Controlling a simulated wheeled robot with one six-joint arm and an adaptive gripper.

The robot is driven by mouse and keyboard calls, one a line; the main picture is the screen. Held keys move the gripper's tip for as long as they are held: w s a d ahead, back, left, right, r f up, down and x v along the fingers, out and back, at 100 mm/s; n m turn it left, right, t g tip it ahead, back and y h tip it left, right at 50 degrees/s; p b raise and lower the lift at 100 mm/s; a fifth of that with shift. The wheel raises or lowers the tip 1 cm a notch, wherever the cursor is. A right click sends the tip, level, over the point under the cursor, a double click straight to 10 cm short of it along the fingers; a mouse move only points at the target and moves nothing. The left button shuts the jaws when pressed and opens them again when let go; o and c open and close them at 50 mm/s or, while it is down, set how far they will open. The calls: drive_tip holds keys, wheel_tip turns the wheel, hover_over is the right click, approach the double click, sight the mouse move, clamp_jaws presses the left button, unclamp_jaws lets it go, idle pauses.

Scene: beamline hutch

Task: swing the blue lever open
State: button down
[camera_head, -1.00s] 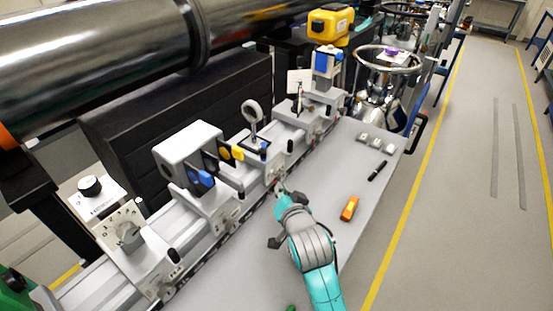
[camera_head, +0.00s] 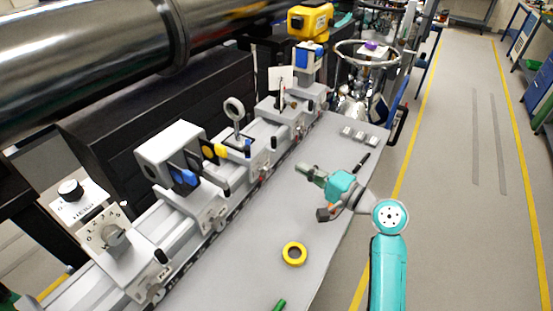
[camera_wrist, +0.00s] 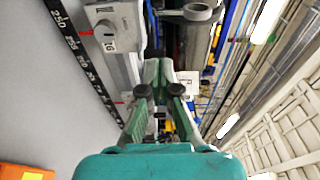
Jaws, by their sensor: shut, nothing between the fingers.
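A blue tab (camera_head: 184,176) sits at the front of a white box-shaped mount (camera_head: 165,145). A smaller blue piece (camera_head: 247,148) is farther along, beside a yellow tab (camera_head: 219,151). I cannot tell for certain which one is the blue lever. My gripper (camera_head: 302,169) is over the bench, right of the rail and apart from both parts. Its fingers are shut and empty. In the wrist view my gripper (camera_wrist: 158,65) points along the rail, and I cannot make out the lever there.
A yellow ring (camera_head: 293,253), a green item (camera_head: 279,305) and a black pen (camera_head: 363,161) lie on the bench (camera_head: 240,260). A round lens holder (camera_head: 234,108) stands on the rail. An orange item (camera_wrist: 25,172) shows in the wrist view. Open floor (camera_head: 440,220) lies to the right.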

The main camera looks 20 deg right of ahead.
approach(247, 145)
drive_tip(key=w+r, duration=0.1)
drive_tip(key=w, duration=0.1)
drive_tip(key=shift+w+a+r, duration=0.1)
drive_tip(key=shift+w+a, duration=0.05)
drive_tip(key=shift+a, duration=1.25)
drive_tip(key=shift+a+m+t+h, duration=0.45)
drive_tip(key=shift+m+h, duration=0.25)
drive_tip(key=shift+h, duration=0.3)
drive_tip(key=shift+a+m+t+h, duration=0.45)
drive_tip(key=shift+a+m+h, duration=0.35)
drive_tip(key=shift+a+h, duration=0.5)
drive_tip(key=shift+a, duration=0.2)
